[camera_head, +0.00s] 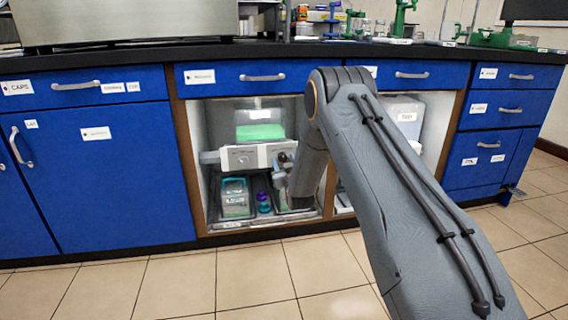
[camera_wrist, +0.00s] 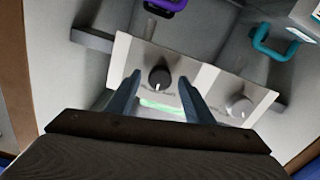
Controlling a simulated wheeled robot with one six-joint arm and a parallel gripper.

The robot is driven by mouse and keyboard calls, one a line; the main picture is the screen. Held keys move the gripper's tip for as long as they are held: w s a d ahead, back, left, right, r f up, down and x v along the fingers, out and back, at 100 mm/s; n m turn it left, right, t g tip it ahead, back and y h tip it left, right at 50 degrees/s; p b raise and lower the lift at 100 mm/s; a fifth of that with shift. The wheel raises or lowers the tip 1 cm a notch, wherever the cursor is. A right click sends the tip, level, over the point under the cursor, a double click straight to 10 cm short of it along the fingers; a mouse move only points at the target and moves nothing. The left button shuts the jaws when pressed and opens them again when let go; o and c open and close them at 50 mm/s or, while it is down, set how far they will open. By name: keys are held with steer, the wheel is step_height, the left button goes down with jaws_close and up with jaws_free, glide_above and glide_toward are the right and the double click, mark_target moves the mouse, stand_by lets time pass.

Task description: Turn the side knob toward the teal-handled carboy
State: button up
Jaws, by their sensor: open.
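A pale control panel (camera_wrist: 205,78) carries a dark knob (camera_wrist: 160,77) with a pale pointer line and a grey knob (camera_wrist: 240,107). My gripper (camera_wrist: 160,82) is open, its two fingers on either side of the dark knob with gaps visible; contact is not seen. In the wrist view a teal handle (camera_wrist: 262,46) lies beyond the panel at the upper right, on the grey knob's side. In the head view the teal-handled carboy (camera_head: 235,198) stands below the panel (camera_head: 245,157), left of my gripper (camera_head: 283,163).
A purple handle (camera_wrist: 168,4) shows at the top of the wrist view; its purple-topped vessel (camera_head: 263,203) stands beside the teal-handled carboy. The open cabinet's wooden frame (camera_head: 184,150) closes in on the sides.

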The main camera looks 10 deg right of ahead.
steer(key=c, duration=1)
steer(key=shift+c, duration=0.2)
steer(key=shift+n+p, duration=0.3)
steer(key=shift+n, duration=0.1)
steer(key=n+p, duration=0.2)
steer(key=n, duration=0.1)
steer(key=shift+n, duration=0.4)
steer(key=shift+n+p, duration=1.15)
steer(key=shift+n, duration=1.05)
steer(key=o, duration=1)
steer(key=shift+o, duration=0.2)
